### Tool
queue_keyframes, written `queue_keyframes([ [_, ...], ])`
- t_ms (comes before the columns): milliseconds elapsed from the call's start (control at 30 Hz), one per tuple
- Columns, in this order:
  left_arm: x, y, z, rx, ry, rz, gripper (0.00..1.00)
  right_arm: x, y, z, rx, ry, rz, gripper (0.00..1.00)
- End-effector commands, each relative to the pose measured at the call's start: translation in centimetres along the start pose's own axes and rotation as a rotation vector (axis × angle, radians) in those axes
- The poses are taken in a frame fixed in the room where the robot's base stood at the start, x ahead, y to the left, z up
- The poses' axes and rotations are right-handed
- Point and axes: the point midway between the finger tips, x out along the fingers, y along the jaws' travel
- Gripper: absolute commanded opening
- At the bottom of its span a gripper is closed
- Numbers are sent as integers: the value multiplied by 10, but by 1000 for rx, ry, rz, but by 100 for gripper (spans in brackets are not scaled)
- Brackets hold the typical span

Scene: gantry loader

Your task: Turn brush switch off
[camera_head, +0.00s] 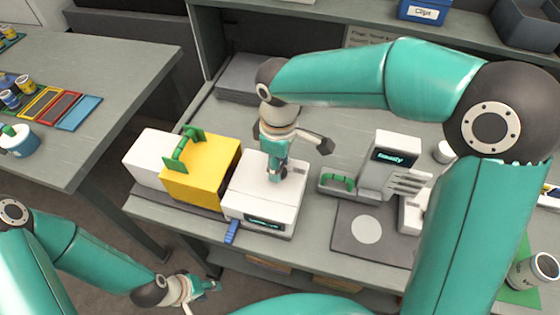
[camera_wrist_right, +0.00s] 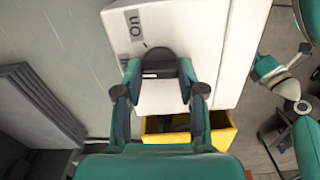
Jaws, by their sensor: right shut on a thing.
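The white machine box (camera_head: 262,190) has a dark display on its front and stands on the bench. My right gripper (camera_head: 277,172) points down at the top of this box. In the right wrist view, the dark brush switch (camera_wrist_right: 158,58) sits between the fingertips of my right gripper (camera_wrist_right: 157,72), which is shut on it. A printed "On" label (camera_wrist_right: 135,28) shows on the white surface beside it. The fingers hide part of the switch, and its exact setting is unclear. My left gripper (camera_head: 204,287) is low and away from the bench, with nothing visible in it.
A yellow box (camera_head: 205,170) with a green handle (camera_head: 183,148) stands left of the machine. A blue lever (camera_head: 232,232) sticks out at its front. A grey device with a display (camera_head: 390,160) stands to the right. Bare bench lies behind the machine.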

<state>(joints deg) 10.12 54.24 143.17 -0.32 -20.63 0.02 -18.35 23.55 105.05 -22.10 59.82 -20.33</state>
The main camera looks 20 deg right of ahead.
Motion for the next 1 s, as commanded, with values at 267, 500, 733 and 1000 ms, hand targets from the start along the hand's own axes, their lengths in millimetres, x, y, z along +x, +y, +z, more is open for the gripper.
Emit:
queue_keyframes([
  [267,-2,1,0,0,0,0,40,0,-1,1,-84,-4,-3,5],
  [500,-2,1,0,0,0,0,40,0,-1,2,-99,-5,-3,5],
  [733,-2,1,0,0,0,0,40,1,-1,2,-99,-5,-3,41],
  [1000,-2,1,0,0,0,0,40,0,0,1,-97,-3,-2,65],
])
